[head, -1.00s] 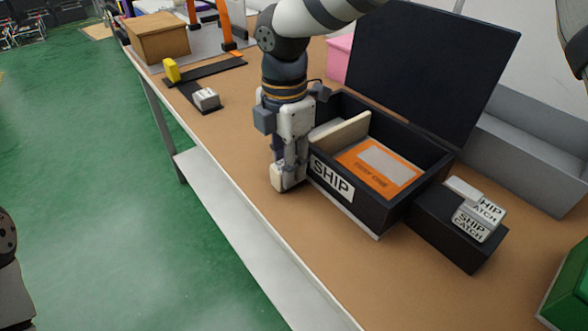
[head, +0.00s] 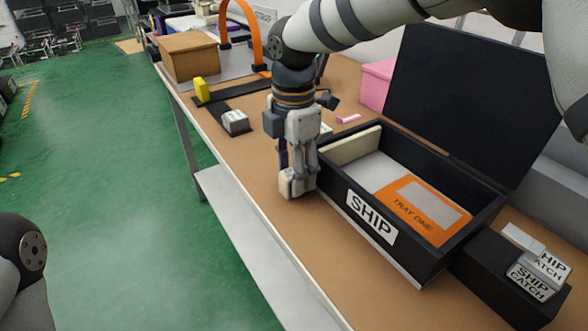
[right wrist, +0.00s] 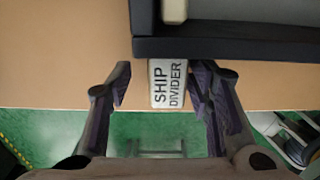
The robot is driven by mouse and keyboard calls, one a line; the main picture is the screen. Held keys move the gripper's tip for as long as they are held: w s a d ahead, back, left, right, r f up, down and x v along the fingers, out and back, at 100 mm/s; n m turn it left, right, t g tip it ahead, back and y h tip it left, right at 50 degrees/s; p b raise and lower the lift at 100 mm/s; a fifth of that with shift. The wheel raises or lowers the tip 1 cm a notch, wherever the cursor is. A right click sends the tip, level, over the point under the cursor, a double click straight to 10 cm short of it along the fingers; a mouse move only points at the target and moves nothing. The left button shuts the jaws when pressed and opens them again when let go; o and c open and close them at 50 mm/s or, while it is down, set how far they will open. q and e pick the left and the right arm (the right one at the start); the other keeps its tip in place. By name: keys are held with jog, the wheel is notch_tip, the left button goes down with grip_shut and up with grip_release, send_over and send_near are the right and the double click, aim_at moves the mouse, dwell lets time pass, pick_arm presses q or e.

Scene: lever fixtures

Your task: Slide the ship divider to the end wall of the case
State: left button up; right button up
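The black case (head: 430,262) marked SHIP stands open on the table. Its cream ship divider (head: 355,146) stands upright inside, along the left end wall, with no clear gap to the wall visible. The divider's light outer handle (head: 292,185) sticks out past the front of the case. In the right wrist view its SHIP DIVIDER label (right wrist: 168,84) lies between my fingers. My right gripper (head: 299,172) points down at the handle. In the right wrist view the gripper (right wrist: 160,88) is open, its right finger very near the label and a gap at the left. My left gripper is out of view.
An orange TRAY ONE card (head: 415,212) lies in the case, right of bare pale floor. A SHIP CATCH block (head: 535,280) sits on a black ledge at the right. A yellow block (head: 201,90) and a grey block (head: 235,122) are on a dark track at the left.

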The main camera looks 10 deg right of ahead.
jog(key=shift+s, duration=0.1)
notch_tip(320, 180, up, 12)
dwell(0.5)
